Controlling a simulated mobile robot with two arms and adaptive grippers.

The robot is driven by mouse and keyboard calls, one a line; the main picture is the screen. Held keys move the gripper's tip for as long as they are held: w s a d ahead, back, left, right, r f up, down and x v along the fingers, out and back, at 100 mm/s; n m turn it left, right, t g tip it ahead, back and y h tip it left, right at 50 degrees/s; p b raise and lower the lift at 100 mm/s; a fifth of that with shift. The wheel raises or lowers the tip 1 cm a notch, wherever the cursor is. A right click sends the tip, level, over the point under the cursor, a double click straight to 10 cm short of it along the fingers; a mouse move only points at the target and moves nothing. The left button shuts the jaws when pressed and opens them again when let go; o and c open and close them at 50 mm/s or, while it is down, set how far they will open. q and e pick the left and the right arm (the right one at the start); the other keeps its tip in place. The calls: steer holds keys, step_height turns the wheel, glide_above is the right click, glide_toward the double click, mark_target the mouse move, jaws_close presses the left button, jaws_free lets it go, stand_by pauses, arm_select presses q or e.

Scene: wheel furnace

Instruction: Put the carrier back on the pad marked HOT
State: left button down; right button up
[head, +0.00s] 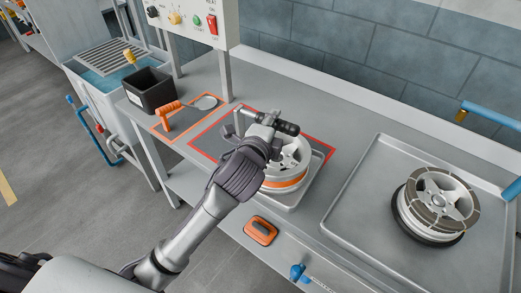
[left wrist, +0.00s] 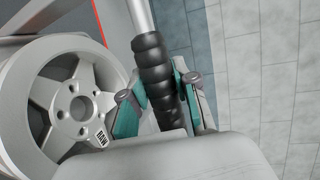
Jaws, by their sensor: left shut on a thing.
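The carrier (head: 292,203) is a shallow metal tray with an upright grey frame and a black ribbed handle (head: 286,127). A silver spoked wheel (head: 291,167) with a glowing orange band sits in it. My left gripper (head: 268,137) is shut on the handle. In the left wrist view the fingers close around the black grip (left wrist: 155,68), with the wheel (left wrist: 75,108) to the left. The red-outlined dark pad (head: 212,141) lies behind and under the carrier. I see no HOT lettering. I cannot tell whether the tray touches the bench. My right gripper is not in view.
A large metal tray (head: 345,195) at the right holds another wheel (head: 437,202). At the left are an orange-edged mat with an orange-handled tool (head: 170,108) and a black bin (head: 150,92). A control box (head: 196,22) stands behind. An orange object (head: 260,231) is at the front edge.

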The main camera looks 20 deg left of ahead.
arm_select(q)
steer(key=w+d+r+m+h+b, duration=0.1)
steer(key=w+d+r+b, duration=0.1)
steer(key=w+d+r, duration=0.6)
steer(key=a+f+p, duration=0.3)
steer(key=a+f, duration=0.8)
steer(key=f, duration=0.1)
steer(key=shift+s+f, duration=0.15)
steer(key=shift+f, duration=0.1)
steer(key=c, duration=1.1)
jaws_free()
steer(key=shift+s+f, duration=0.1)
steer(key=shift+f, duration=0.15)
steer(key=shift+c, duration=0.2)
steer(key=shift+o, duration=1.3)
